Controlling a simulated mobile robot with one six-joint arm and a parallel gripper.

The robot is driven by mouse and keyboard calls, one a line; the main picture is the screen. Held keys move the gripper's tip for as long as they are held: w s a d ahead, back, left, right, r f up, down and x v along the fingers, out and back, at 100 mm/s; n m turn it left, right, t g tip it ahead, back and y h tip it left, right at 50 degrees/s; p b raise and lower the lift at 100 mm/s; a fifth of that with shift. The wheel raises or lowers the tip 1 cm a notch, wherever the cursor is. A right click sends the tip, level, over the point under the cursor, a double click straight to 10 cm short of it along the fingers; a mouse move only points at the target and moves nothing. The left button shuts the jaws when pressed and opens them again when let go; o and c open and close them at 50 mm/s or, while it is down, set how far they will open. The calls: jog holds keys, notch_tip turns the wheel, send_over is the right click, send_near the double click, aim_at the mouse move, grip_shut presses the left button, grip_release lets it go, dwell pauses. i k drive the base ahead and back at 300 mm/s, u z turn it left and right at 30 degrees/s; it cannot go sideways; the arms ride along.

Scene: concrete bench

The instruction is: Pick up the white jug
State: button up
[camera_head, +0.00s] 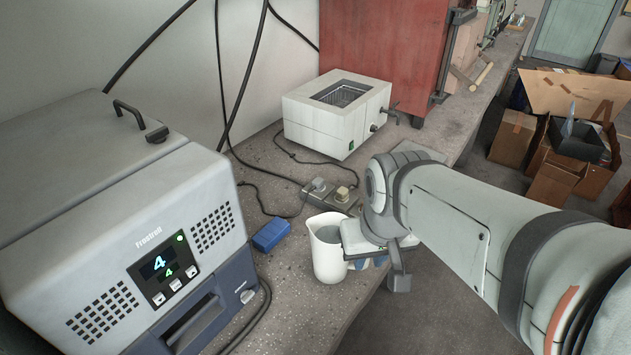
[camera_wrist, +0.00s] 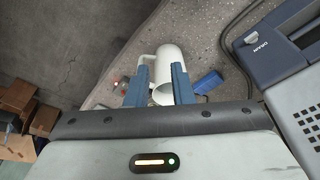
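The white jug (camera_head: 326,257) stands upright on the concrete bench near its front edge, with its open top facing up. Its handle side is toward my gripper (camera_head: 368,262), which is close at its right in the head view. In the wrist view the jug (camera_wrist: 170,60) shows between and beyond the two blue fingers of my gripper (camera_wrist: 160,78). The fingers are spread apart, one on each side of the jug. I cannot tell whether either finger touches it. My wrist hides part of the jug's right side in the head view.
A small blue box (camera_head: 271,235) lies left of the jug. The large grey Frostroll machine (camera_head: 130,240) stands further left. A power strip (camera_head: 332,198) with cables and a white bath unit (camera_head: 335,115) are behind. The bench's front edge is close, with floor beyond.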

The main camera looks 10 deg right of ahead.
aim_at(329, 266)
jog(key=z, duration=0.9)
jog(key=k, duration=0.9)
jog(key=z, duration=0.4)
jog(key=i, duration=0.55)
jog(key=z, duration=0.05)
